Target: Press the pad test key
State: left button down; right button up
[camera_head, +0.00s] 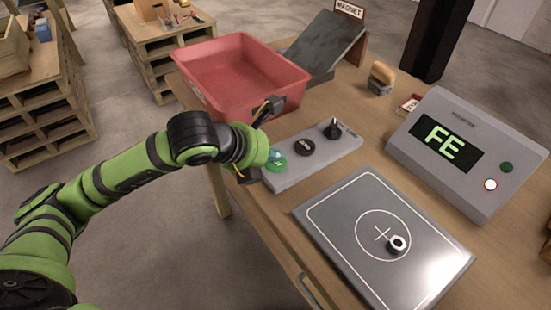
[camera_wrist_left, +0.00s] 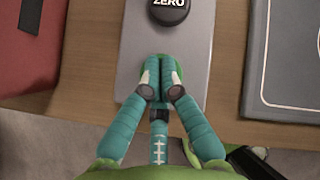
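A grey key strip (camera_head: 318,160) lies on the table with a green key (camera_head: 279,168) at its near left end, a black ZERO key (camera_head: 304,147) in the middle and a black knob (camera_head: 333,130) at the far end. My left gripper (camera_head: 273,156) is at the green key. In the left wrist view its teal fingers (camera_wrist_left: 158,82) are together with nothing between them, and they cover most of the green key. I cannot tell whether the fingertips touch it. The ZERO key (camera_wrist_left: 168,10) is just beyond them. The green key's label is not readable. My right gripper is not in view.
A grey sensing pad (camera_head: 345,222) with a circle and cross bears a metal nut (camera_head: 397,243). The detector box (camera_head: 470,125) displays "FE" and has a green lamp and a lit, red-rimmed white one. A red bin (camera_head: 240,70) stands behind the strip, near my left wrist.

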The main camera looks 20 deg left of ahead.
aim_at(273, 163)
pick_arm(q)
jog(key=shift+r+p, duration=0.35)
jog(key=shift+r, duration=0.4)
jog(key=shift+r, duration=0.1)
jog(key=shift+r+p, duration=1.45)
jog(key=shift+r, duration=1)
jog(key=shift+f, duration=0.1)
